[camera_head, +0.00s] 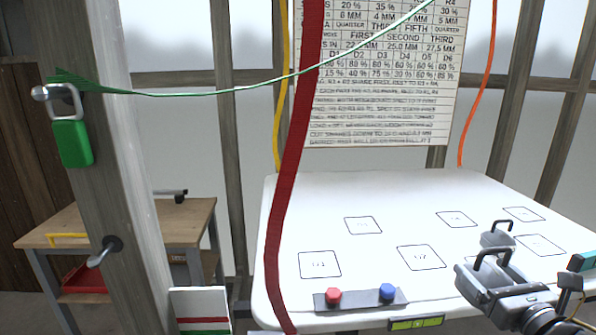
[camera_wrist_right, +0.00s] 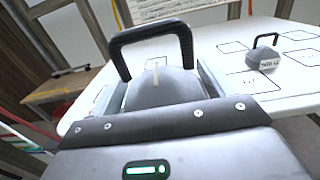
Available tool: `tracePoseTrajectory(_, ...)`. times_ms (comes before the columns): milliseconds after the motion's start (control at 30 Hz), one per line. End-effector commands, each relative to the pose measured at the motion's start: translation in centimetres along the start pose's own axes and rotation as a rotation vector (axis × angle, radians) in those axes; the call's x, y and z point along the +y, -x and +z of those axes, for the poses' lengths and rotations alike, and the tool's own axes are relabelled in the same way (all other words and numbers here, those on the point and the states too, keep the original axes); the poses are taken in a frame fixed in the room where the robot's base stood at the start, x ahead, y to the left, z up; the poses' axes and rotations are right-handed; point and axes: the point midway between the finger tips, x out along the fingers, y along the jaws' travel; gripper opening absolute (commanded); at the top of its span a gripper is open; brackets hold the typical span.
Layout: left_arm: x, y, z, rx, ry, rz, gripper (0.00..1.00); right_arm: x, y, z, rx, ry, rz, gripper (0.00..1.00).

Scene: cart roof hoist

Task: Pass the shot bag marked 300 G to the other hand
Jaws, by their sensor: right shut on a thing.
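A grey shot bag with a black loop handle (camera_wrist_right: 158,88) is between the fingers of my right gripper (camera_wrist_right: 160,98) in the right wrist view. Its marking is hidden, so I cannot read whether it says 300 G. In the head view this bag (camera_head: 477,284) is at the lower right, with my right gripper (camera_head: 503,292) shut on it, in front of the white table. A second grey bag (camera_head: 496,239) with a black handle stands on the table behind it. It also shows in the right wrist view (camera_wrist_right: 263,59), with a small white label too blurred to read. My left gripper is not in view.
The white table (camera_head: 390,190) has several outlined squares. A strip with red and blue knobs (camera_head: 360,298) lies at its front edge. A dark red strap (camera_head: 290,180) hangs before its left side. A green line (camera_head: 220,93) runs from a post (camera_head: 85,200).

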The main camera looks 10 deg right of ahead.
Motion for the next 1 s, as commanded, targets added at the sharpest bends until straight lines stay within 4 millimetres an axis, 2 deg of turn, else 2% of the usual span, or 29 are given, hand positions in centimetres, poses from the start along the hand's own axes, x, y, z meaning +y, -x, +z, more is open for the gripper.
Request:
tracePoseTrajectory(67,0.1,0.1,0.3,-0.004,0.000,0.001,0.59,0.3,0.0,0.0,0.002,0.002,0.014,0.59)
tracePoseTrajectory(267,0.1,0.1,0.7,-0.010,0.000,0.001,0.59,4.9,-0.3,-3.6,0.013,-0.001,0.175,0.59)
tracePoseTrajectory(600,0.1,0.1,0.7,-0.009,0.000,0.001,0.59,15.0,1.2,-11.0,0.008,-0.004,0.438,0.59)
tracePoseTrajectory(700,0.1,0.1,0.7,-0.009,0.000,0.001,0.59,17.1,1.9,-12.6,0.007,-0.004,0.474,0.59)
tracePoseTrajectory(833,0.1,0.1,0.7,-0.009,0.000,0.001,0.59,18.6,2.4,-13.7,0.008,0.000,0.491,0.59)
tracePoseTrajectory(1000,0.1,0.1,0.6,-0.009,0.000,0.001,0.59,18.9,2.5,-13.9,0.008,0.003,0.492,0.59)
